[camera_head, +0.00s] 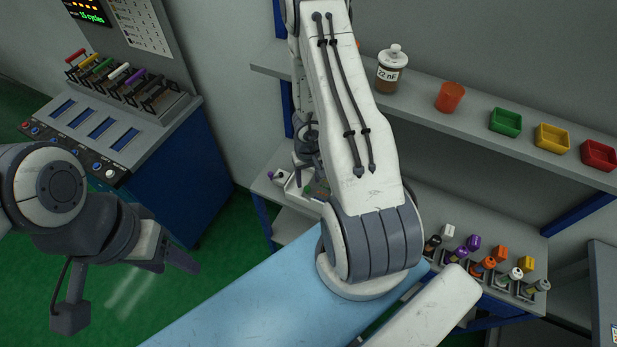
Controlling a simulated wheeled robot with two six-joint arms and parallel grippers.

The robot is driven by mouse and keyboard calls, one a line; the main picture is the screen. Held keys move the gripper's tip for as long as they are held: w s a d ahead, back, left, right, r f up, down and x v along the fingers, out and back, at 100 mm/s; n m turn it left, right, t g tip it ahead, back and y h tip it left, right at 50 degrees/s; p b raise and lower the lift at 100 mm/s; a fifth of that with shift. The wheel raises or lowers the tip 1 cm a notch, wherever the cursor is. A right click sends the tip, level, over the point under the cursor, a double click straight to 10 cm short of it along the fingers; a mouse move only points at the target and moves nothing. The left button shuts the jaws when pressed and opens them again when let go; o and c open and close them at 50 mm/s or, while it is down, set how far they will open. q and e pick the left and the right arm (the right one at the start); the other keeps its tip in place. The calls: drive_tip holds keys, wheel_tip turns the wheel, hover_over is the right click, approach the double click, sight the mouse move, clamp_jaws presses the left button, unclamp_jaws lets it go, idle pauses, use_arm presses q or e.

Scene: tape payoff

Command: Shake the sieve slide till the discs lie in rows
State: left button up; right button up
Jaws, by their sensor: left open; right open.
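A pale tray-like fixture (294,190) stands on the bench behind my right arm, with small green and reddish spots in it. It may be the sieve slide, but my arm hides most of it, and I cannot tell how any discs lie. My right gripper (308,168) is partly hidden behind my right arm, over or beside that fixture; it is open, and contact is not clear. My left gripper (172,262) is open and empty above the green floor at the left, well away from the bench.
A blue cabinet (195,170) with coloured levers stands at the left. The upper shelf (470,125) holds a "22 nF" jar (391,70), an orange cup (450,97) and green, yellow and red bins. Several coloured-capped holders (485,266) line the lower bench. A light-blue surface (245,295) lies in front.

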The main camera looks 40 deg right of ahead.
wheel_tip(320, 180, up, 6)
drive_tip(key=p, duration=0.5)
drive_tip(key=shift+r, duration=0.2)
idle(0.3)
